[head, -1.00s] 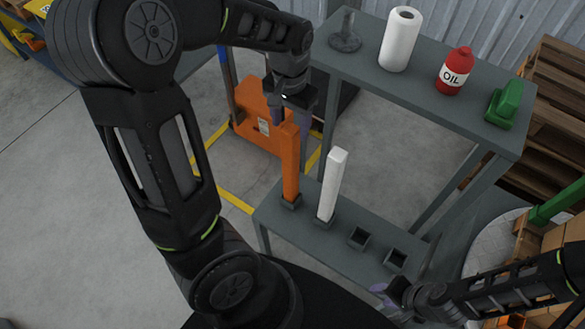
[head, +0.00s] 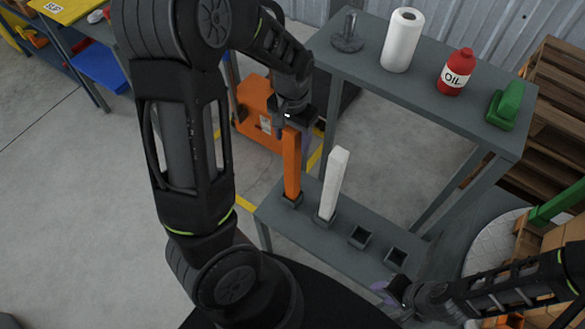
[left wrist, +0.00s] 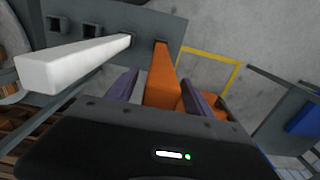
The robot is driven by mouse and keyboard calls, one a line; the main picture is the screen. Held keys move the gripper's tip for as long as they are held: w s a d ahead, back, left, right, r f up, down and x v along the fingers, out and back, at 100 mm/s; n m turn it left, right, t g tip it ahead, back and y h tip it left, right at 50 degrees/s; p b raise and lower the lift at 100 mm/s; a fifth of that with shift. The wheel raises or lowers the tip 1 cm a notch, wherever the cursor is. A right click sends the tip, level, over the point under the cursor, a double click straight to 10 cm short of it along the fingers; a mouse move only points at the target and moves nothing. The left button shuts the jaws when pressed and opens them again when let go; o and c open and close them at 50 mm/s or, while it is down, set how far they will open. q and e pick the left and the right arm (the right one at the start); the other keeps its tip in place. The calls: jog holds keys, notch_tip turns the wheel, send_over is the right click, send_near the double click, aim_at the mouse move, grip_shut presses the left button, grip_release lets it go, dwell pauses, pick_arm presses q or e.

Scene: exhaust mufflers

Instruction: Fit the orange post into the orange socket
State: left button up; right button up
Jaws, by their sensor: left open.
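The orange post (head: 292,168) stands upright in a dark socket (head: 293,199) at the left end of the low grey bench (head: 330,243). My left gripper (head: 293,125) is open at the top of the post. In the left wrist view, the purple fingers of this gripper (left wrist: 161,88) are on either side of the orange post (left wrist: 162,78); whether they touch it I cannot tell. No socket shows a clear orange colour. My right gripper (head: 387,292) is low by the bench's front right, its jaws too small and hidden to read.
A white post (head: 333,185) stands in the socket beside the orange one. Two empty dark sockets (head: 360,237) (head: 396,258) are to its right. A higher shelf behind holds a paper roll (head: 402,40), a red oil bottle (head: 456,72) and a green object (head: 506,105).

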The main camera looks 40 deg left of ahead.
pick_arm(q)
jog(key=shift+f, duration=0.7)
jog(key=shift+c, duration=0.2)
grip_shut()
dwell(0.6)
